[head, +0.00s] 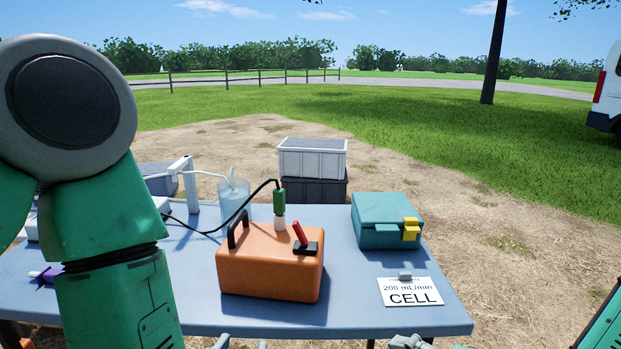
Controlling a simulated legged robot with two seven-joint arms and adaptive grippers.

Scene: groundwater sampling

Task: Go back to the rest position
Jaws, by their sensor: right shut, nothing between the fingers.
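My left arm (112,255), green with a round grey joint, fills the left side and hides part of the blue table (355,318). Only small grey pieces, perhaps of my left gripper, show at the bottom edge, so its jaws cannot be judged. My right gripper (408,342) shows as a grey tip at the bottom edge, in front of the table's near edge. It is shut and empty. Part of my right arm (603,325) shows at the lower right corner.
On the table stand an orange case (268,268) with a red lever (299,234) and a green-white probe (279,204), a clear beaker (233,197), a teal box (382,220) and a CELL card (410,292). Crates (312,158) stand behind. Grass lies beyond.

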